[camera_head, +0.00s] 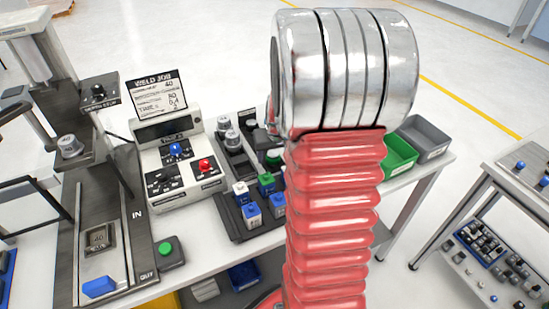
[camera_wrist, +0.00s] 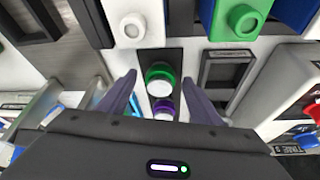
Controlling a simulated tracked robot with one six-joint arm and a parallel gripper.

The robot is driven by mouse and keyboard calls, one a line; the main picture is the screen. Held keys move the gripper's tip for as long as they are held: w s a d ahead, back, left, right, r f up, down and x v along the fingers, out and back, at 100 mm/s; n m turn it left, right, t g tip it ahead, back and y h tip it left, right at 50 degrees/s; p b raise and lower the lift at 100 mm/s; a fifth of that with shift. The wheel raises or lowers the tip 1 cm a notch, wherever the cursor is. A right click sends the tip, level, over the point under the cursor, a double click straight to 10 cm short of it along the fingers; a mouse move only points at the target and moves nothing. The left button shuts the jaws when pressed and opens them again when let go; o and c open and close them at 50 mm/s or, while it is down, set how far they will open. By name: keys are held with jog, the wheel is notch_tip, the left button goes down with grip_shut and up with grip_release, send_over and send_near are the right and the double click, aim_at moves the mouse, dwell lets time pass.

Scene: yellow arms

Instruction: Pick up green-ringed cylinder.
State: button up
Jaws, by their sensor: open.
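The green-ringed cylinder (camera_wrist: 160,78) shows in the wrist view, with a white round end and a green ring, in a dark slot. A purple-ringed cylinder (camera_wrist: 165,108) sits right beside it, on the side toward my gripper's body. My gripper (camera_wrist: 159,84) is open, with one dark finger on each side of the green-ringed cylinder. I cannot tell how deep the fingertips reach, but gaps show on both sides. My gripper is not clearly visible there.
A rack (camera_head: 240,229) of blue, green and white blocks stands close to the slot. A control box (camera_head: 180,165) with blue and red buttons is at left. A green bin (camera_head: 399,156) and a grey bin (camera_head: 424,137) stand at right, past my arm.

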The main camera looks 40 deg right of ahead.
aim_at(273, 155)
dwell(0.3)
jog(key=c, duration=1.2)
jog(key=shift+r, duration=0.1)
notch_tip(273, 155, up, 10)
dwell(0.6)
